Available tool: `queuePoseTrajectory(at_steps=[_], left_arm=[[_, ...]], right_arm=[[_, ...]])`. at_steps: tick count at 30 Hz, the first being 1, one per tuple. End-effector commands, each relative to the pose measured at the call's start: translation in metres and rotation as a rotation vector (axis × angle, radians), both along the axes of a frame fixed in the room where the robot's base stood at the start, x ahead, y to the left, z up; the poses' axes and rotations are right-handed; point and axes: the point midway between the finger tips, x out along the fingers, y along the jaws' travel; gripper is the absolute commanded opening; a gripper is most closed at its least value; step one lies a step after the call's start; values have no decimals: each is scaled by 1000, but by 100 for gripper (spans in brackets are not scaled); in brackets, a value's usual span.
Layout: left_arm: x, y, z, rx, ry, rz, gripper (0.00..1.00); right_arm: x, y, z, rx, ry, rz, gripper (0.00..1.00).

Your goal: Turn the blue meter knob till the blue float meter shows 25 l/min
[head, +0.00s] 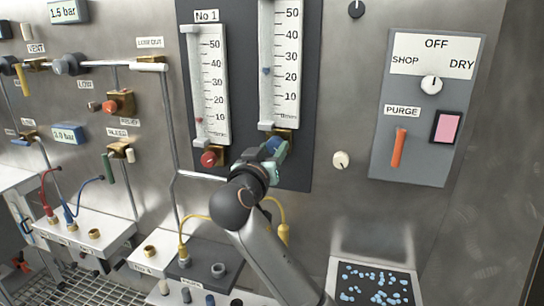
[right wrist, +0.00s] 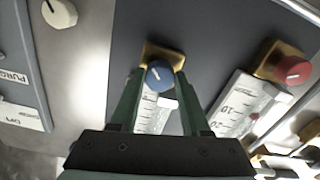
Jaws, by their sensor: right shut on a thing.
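The blue meter knob (right wrist: 159,73) sits on a brass block at the foot of the blue float meter (head: 279,60). My right gripper (head: 273,151) is shut on this knob, with one green finger on each side of it in the right wrist view. The meter's blue float (head: 265,71) stands between the 20 and 30 marks, a little above 20; the exact reading is too small to tell. In the head view my gripper covers most of the knob. My left gripper is not in view.
The red meter (head: 211,85) with its red knob (head: 209,158) stands just left of my right gripper. A cream knob (head: 340,160) and a switch panel (head: 427,110) with an orange purge lever (head: 398,147) are to the right. A yellow hose (head: 281,222) hangs behind my right arm.

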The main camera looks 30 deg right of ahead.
Motion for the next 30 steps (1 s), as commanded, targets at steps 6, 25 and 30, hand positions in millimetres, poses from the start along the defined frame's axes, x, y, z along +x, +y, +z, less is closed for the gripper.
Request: queuePoseTrajectory(at_steps=[6,25,30], left_arm=[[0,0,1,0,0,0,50],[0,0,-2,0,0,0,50],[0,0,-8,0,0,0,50]], right_arm=[[0,0,1,-1,1,1,0],[-6,8,-1,1,0,3,76],[-24,30,-2,2,1,5,76]])
